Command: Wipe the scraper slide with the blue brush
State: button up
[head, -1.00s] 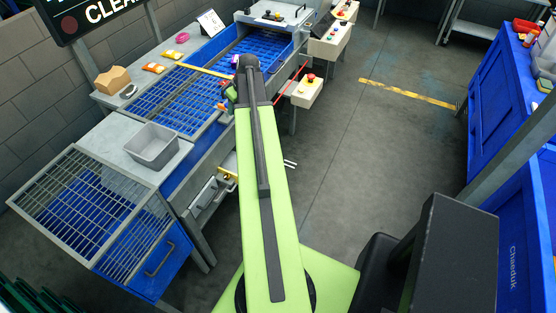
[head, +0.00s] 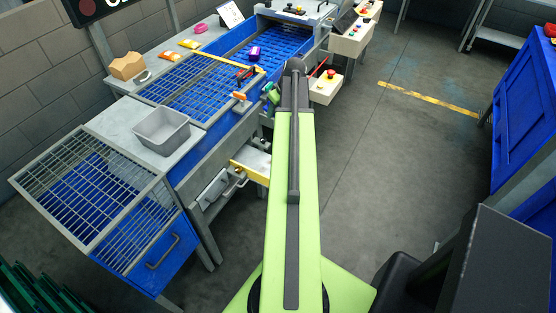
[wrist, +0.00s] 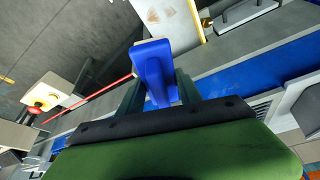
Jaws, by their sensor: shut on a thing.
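The blue brush (wrist: 155,72) is held upright between the two dark green fingers of my gripper (wrist: 158,92) in the wrist view. Its pale end points away from my palm. In the head view my gripper (head: 269,94) is beside the right edge of the blue line, and the brush cannot be made out there. The scraper slide (head: 257,165) is a light metal plate with a yellow edge, sticking out from under the line, partly behind my arm. In the wrist view the slide (wrist: 168,20) shows brown stains at the top, beyond the brush and apart from it.
A grey bin (head: 162,131) stands on the line's side table. A mesh-topped blue crate (head: 160,262) is at the near left. A red-button box (head: 326,86) sticks out at the right of the line. The floor to the right is clear.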

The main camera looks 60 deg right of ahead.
notch_tip(320, 180, down, 24)
jog(key=n+y+b, duration=0.1)
jog(key=n+b, duration=0.2)
jog(key=b, duration=1.7)
jog(key=shift+s+d+r, duration=0.15)
jog(key=shift+s+d, duration=0.05)
jog(key=shift+s, duration=0.1)
